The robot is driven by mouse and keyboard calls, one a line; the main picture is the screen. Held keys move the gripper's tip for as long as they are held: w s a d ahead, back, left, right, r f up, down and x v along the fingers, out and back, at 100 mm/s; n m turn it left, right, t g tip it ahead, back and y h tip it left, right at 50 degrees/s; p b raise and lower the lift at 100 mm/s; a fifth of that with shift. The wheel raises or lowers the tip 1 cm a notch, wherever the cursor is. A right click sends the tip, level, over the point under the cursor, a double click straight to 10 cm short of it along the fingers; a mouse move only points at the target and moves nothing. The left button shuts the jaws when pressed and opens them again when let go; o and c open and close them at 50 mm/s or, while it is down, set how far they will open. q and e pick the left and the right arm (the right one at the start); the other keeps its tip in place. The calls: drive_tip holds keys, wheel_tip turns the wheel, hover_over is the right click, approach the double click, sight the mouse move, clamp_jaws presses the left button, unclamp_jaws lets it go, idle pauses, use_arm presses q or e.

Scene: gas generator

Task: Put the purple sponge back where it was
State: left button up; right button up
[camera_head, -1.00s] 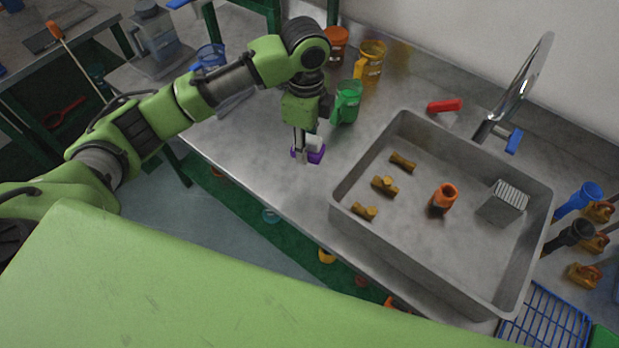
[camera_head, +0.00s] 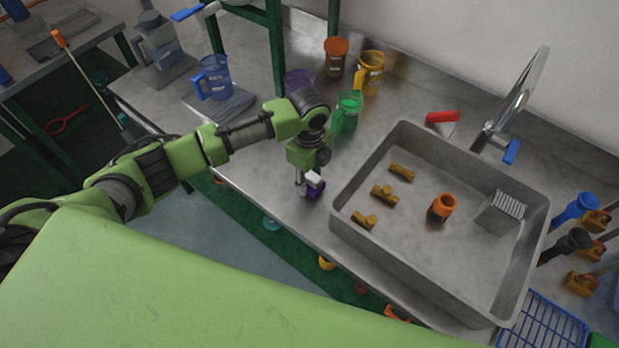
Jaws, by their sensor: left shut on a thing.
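The purple sponge (camera_head: 310,193), with a white part on it, is at the counter left of the sink. My left gripper (camera_head: 305,186) points down and is shut on the sponge. I cannot tell whether the sponge touches the counter (camera_head: 262,172). The fingers and the white part hide some of it. My right gripper does not show.
A metal sink (camera_head: 425,255) holds several brass fittings (camera_head: 384,195), an orange piece (camera_head: 442,207) and a grey block (camera_head: 502,211). Green (camera_head: 347,111), yellow (camera_head: 370,72) and blue (camera_head: 214,78) jugs stand behind. A red-handled tool (camera_head: 442,117) lies near the faucet (camera_head: 512,100).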

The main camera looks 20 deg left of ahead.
sight(310, 174)
use_arm(q)
drive_tip(key=shift+f, duration=0.25)
drive_tip(key=shift+f, duration=0.2)
drive_tip(key=o, duration=1)
drive_tip(key=shift+r, duration=0.1)
wheel_tip(310, 174, up, 12)
drive_tip(key=shift+r+b, duration=0.15)
drive_tip(key=shift+b, duration=0.95)
